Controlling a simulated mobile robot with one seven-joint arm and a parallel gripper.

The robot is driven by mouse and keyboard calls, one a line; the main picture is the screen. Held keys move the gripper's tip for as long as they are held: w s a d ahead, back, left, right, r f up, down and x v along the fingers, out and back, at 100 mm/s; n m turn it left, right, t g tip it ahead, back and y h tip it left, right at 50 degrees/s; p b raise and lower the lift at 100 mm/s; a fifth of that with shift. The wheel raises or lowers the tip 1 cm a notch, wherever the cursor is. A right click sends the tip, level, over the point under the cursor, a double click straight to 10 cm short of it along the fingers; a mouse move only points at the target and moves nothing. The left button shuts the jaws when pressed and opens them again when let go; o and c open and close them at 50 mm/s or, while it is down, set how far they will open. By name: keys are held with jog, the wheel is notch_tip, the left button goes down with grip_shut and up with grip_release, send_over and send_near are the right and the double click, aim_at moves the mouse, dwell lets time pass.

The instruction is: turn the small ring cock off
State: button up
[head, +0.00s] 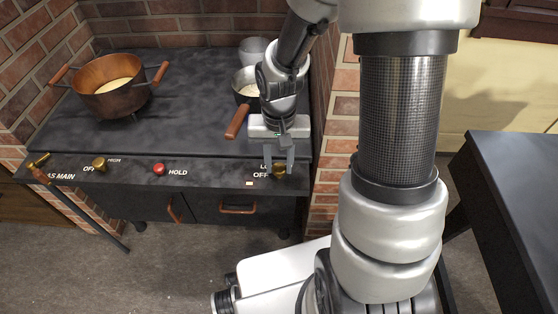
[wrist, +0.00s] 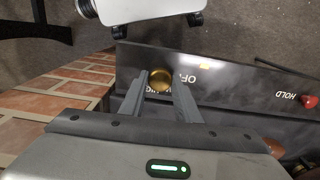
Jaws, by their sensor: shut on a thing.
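A round brass cock (head: 279,169) sits on the front panel of the dark stove at its right end, beside a printed "OFF" label; I take it to be the small ring cock. It also shows in the wrist view (wrist: 160,80) between the two grey fingers. My gripper (head: 277,160) reaches down to it from above, with its fingers closed around the knob's sides. The fingers hide part of the knob, and I cannot tell which way it is turned. The lettering beside it is partly covered.
A red HOLD button (head: 159,169), another brass cock (head: 99,164) and the brass gas main lever (head: 40,160) are along the panel. A copper pot (head: 107,88) and a wooden-handled saucepan (head: 237,121) stand on the stove top (head: 180,100). A brick wall (head: 335,150) borders the right side.

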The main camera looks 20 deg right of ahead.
aim_at(279, 167)
jog(key=n+p, duration=0.2)
jog(key=n, duration=0.2)
jog(key=shift+r, duration=0.15)
jog(key=shift+n+p, duration=1.15)
jog(key=shift+n, duration=1.15)
jog(key=o, duration=1)
jog(key=shift+o, duration=0.2)
notch_tip(279, 167, up, 17)
jog(key=p, duration=0.5)
jog(key=shift+r, duration=0.1)
